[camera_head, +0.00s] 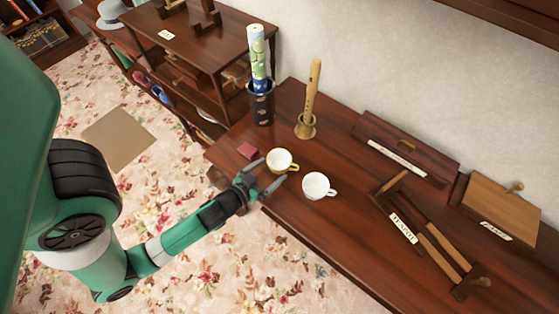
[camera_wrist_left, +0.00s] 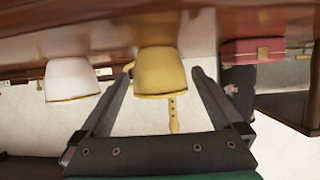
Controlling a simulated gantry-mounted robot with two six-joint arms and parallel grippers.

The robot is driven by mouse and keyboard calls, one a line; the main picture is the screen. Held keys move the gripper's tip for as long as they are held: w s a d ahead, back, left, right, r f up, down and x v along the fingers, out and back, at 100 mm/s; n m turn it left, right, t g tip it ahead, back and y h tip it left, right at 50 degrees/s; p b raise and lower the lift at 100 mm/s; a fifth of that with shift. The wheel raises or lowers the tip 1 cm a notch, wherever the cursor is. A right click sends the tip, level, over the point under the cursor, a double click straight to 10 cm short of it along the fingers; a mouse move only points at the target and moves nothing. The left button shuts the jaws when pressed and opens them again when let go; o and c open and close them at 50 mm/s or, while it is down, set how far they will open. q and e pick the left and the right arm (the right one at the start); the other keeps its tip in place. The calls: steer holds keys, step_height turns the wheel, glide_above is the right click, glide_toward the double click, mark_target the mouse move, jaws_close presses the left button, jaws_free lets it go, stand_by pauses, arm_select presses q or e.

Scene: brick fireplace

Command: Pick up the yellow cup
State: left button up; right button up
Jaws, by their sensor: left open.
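The yellow cup (camera_head: 279,165) stands upright near the front left part of the dark wooden table (camera_head: 350,238). Its inside looks white in the head view. My left gripper (camera_head: 272,172) is open and low over the table edge, with its fingers pointing at the cup, one on each side of its near part. In the left wrist view, which is upside down, the yellow cup (camera_wrist_left: 160,74) appears between the fingertips of the left gripper (camera_wrist_left: 161,76). I cannot tell whether either finger touches it. My right gripper is not in view.
A white cup (camera_head: 317,187) stands close to the right of the yellow cup. A small red box (camera_head: 248,150) lies to the left. A wooden recorder on a stand (camera_head: 309,100) and a dark holder (camera_head: 261,105) stand behind. A wooden rack (camera_head: 425,240) lies farther right.

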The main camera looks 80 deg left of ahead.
mark_target(280, 159)
arm_select(q)
steer(key=x, duration=0.5)
steer(key=shift+w+r, duration=0.1)
steer(key=shift+w, duration=0.05)
steer(key=c, duration=1.1)
steer(key=shift+r, duration=0.5)
step_height(280, 159, up, 2)
steer(key=shift+r+p, duration=0.25)
steer(key=shift+p, duration=0.7)
steer(key=w+d+r+p, duration=0.3)
steer(key=d+r+p, duration=0.6)
steer(key=d+p, duration=0.4)
steer(key=p, duration=0.3)
steer(key=shift+w+d+r+p, duration=0.2)
steer(key=shift+d+r+p, duration=0.05)
steer(key=shift+d+p, duration=0.1)
